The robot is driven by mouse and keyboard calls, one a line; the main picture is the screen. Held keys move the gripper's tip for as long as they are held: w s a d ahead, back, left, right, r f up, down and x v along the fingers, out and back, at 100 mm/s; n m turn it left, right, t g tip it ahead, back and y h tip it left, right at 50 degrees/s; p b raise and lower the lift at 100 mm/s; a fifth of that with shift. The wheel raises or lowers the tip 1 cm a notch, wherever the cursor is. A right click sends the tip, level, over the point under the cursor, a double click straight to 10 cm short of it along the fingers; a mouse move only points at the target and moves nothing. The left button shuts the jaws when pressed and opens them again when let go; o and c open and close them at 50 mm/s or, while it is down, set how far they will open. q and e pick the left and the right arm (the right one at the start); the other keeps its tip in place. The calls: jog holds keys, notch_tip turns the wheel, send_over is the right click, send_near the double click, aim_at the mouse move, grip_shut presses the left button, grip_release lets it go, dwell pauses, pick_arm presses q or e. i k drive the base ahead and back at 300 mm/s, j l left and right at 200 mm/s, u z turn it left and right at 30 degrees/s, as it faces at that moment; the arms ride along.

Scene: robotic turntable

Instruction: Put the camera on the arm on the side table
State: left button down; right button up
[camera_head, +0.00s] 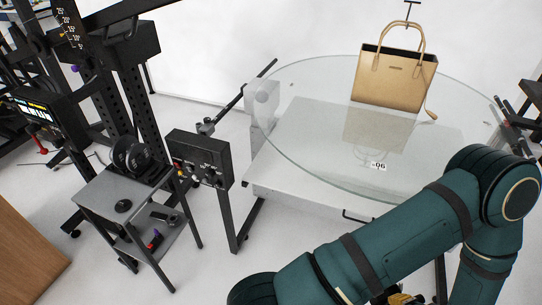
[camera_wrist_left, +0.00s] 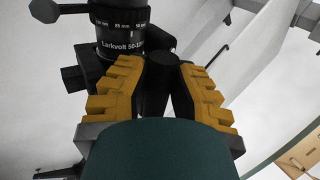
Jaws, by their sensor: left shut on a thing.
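My left gripper (camera_wrist_left: 160,85) has yellow finger pads closed around a black part of the camera (camera_wrist_left: 122,30) in the left wrist view. The camera's black lens, with white lettering, stands just beyond the left finger. The rest of the camera is partly hidden by the fingers and cut off by the frame. In the head view my teal arm fills the lower right, and only a bit of yellow and black shows at the bottom edge. The grey side table (camera_head: 104,205) stands at the left, with dark round items on its top. My right gripper is not in view.
A round glass turntable (camera_head: 290,155) carries a tan handbag (camera_head: 395,77). A black control box (camera_head: 200,158) on a stand is right of the side table. Black racks (camera_head: 130,85) stand behind it. The side table's lower shelf (camera_head: 160,235) holds small items. White floor lies between.

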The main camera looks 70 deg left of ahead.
aim_at(111, 194)
jog(key=k, duration=0.5)
jog(key=k+u, duration=0.1)
jog(key=u, duration=1.5)
jog(key=j+u, duration=0.3)
jog(key=j, duration=1.95)
